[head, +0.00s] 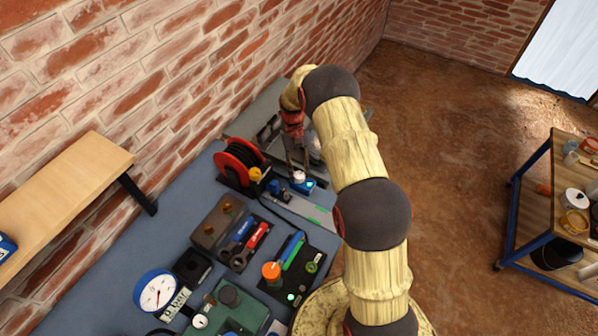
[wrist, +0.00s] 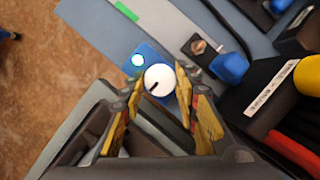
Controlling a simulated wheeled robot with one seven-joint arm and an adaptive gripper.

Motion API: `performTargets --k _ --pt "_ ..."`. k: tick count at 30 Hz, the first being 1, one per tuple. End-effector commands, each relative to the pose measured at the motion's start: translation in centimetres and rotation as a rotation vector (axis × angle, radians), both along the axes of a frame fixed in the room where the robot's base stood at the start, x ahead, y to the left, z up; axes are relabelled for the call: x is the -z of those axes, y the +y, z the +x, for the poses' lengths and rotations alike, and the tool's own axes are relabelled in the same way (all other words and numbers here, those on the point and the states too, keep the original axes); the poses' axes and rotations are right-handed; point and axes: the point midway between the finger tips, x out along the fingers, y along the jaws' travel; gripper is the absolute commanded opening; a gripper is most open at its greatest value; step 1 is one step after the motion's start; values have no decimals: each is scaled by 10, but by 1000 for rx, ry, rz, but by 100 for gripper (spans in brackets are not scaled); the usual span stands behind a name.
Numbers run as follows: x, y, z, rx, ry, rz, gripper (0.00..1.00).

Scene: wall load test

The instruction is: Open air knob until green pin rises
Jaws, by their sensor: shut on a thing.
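The air knob (wrist: 159,79) is a white round cap with a black mark, on a small blue block (wrist: 146,51) in the wrist view. The black mark points to the lower left there. My gripper (wrist: 160,88) is shut on the knob, one yellow-padded finger on each side. A bright, pale green round spot (wrist: 137,60) glows on the block beside the knob. It may be the green pin; its height cannot be told. In the head view the blue block (head: 305,188) and white knob (head: 298,176) show under my gripper (head: 299,172).
A red hose reel (head: 238,160) stands close left of the block. A grey metal strip (wrist: 180,30) with a blue-capped fitting (wrist: 229,67) lies beside it. A gauge (head: 156,292), pliers (head: 243,246) and an orange knob (head: 271,271) sit nearer on the bench. The brick wall runs along the left.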

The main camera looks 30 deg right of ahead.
Motion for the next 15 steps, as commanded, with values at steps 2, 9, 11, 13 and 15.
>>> performTargets --k 2,9,11,13,15 --pt "0 0 1 0 -3 -1 34" --pt "0 0 1 1 -1 -1 48" --pt "0 0 0 1 -1 -1 49" --pt "0 0 0 1 -1 -1 49" --pt "0 0 0 1 -1 -1 49"
